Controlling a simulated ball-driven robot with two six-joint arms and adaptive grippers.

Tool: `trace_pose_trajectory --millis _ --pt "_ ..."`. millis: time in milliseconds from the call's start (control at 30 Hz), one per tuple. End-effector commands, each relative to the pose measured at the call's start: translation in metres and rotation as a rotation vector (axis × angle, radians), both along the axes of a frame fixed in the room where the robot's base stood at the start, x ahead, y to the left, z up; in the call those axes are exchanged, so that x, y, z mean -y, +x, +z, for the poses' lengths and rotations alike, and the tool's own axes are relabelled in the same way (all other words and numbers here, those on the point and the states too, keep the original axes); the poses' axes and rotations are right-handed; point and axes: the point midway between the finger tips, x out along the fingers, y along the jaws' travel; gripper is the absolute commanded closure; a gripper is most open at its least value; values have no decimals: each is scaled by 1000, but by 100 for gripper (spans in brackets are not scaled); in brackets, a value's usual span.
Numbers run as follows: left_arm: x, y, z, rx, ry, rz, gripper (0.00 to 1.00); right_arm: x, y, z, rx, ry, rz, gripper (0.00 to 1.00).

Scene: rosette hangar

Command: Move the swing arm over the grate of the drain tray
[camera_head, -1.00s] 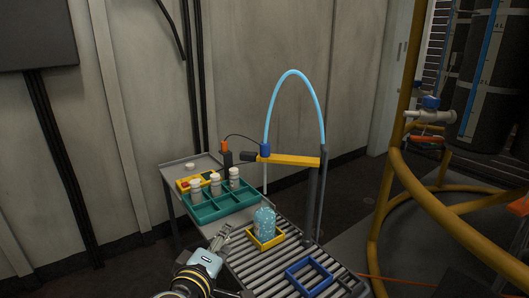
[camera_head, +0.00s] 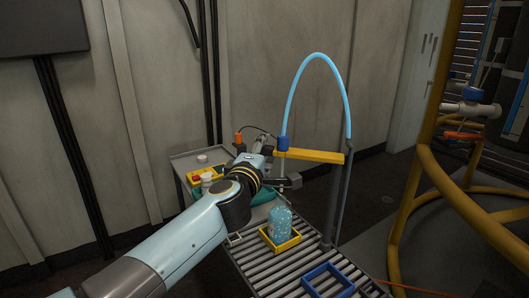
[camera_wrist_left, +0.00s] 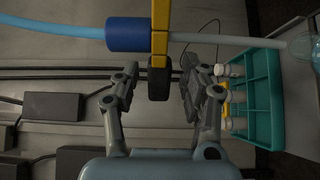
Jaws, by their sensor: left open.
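The swing arm (camera_head: 312,155) is a yellow bar on an upright grey post. A blue fitting near its free end carries a light-blue hose and a pale tube pointing down; the fitting also shows in the left wrist view (camera_wrist_left: 126,34). My left gripper (camera_head: 262,148) is at the bar's free end. In the left wrist view its open fingers (camera_wrist_left: 160,76) stand on both sides of the bar's dark end grip (camera_wrist_left: 158,86), with visible gaps. The slatted grey grate (camera_head: 262,270) lies below, in front of the post. My right gripper is out of view.
A clear bottle of blue contents (camera_head: 281,224) stands in a yellow frame (camera_head: 282,246) on the slats. A blue frame (camera_head: 329,281) lies nearer. My arm partly hides the teal crate (camera_head: 262,197); it and its white-capped bottles show in the wrist view.

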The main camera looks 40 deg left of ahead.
Motion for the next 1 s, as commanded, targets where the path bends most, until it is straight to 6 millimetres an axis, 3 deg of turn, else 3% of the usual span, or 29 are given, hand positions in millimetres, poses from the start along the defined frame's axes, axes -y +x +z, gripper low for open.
trace_pose_trajectory --millis 333,700,1000 --pt "-2 5 0 0 0 0 56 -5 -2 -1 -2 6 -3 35" --pt "-2 5 0 0 0 0 100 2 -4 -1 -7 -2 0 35" --pt "-2 5 0 -1 1 -1 100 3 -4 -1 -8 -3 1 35"
